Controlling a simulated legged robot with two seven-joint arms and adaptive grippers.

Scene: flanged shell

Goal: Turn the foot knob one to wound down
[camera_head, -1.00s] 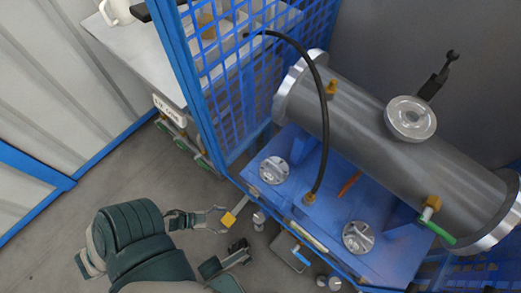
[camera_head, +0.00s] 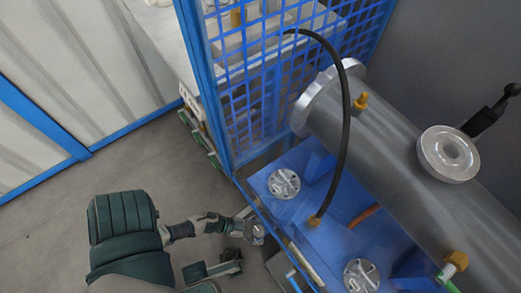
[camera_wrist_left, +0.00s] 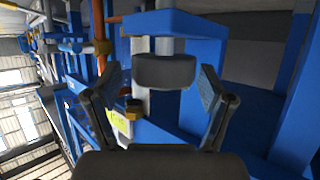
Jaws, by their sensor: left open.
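The foot knob (camera_wrist_left: 165,71) is a dark grey round knob under a blue bracket of the frame, on a pale metal stem. In the left wrist view it lies between the two fingertips of my left gripper (camera_wrist_left: 162,88), with a clear gap on either side. In the head view my left gripper (camera_head: 238,241) is low beside the near edge of the blue stand (camera_head: 300,221). It is open and holds nothing. I cannot tell from the wrist view how deep the knob sits between the fingers. My right gripper is not in view.
A grey flanged shell (camera_head: 385,135) lies on the stand, with a black hose (camera_head: 347,120) arching beside it. A blue mesh fence (camera_head: 262,85) stands behind. In the wrist view a yellow tag (camera_wrist_left: 119,122) hangs beside the left finger. The floor at left is clear.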

